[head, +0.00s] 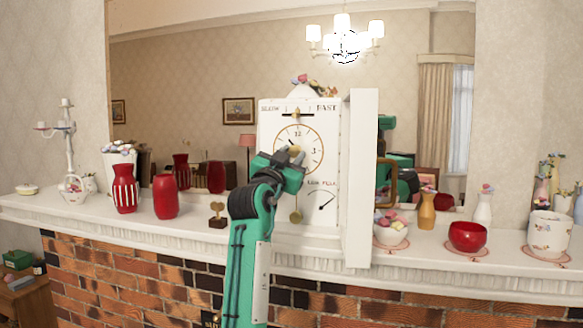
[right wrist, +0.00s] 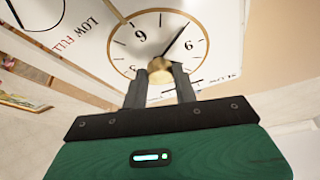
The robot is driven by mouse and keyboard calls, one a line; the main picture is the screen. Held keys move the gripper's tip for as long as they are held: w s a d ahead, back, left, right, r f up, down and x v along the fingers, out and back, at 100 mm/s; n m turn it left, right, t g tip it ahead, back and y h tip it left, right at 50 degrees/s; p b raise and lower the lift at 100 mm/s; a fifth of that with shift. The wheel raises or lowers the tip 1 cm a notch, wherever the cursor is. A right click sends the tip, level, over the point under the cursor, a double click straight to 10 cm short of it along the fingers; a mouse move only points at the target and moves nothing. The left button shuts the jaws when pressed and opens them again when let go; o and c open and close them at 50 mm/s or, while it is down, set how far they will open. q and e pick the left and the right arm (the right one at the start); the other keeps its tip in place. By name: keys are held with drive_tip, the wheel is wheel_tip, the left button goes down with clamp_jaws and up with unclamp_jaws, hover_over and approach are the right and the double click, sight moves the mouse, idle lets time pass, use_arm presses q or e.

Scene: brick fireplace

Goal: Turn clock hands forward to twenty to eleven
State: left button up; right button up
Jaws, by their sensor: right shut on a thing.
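The white clock (head: 330,135) stands on the mantel, its round dial (head: 313,163) facing me. The dial also shows, turned round, in the right wrist view (right wrist: 125,62). My right gripper (head: 290,158) is in front of the dial's middle and lower left. It is shut on a brass knob (right wrist: 160,70) near the dial's centre. In the head view one dark hand (head: 291,142) points to the upper left, around ten. In the wrist view a dark hand (right wrist: 177,35) slants across the dial. My gripper hides part of the dial. My left gripper is not in view.
A white panel (head: 361,180) stands out at the clock's right side. A small gauge (head: 325,203) and a brass pendulum bob (head: 296,216) are below the dial. Red vases (head: 166,197) and a small brass piece (head: 217,214) stand left; a red bowl (head: 467,236) stands right.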

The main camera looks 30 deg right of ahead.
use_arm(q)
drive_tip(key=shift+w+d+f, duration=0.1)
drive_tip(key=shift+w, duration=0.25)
use_arm(e)
drive_tip(key=o, duration=1)
drive_tip(key=shift+c, duration=0.2)
drive_tip(key=shift+f, duration=0.1)
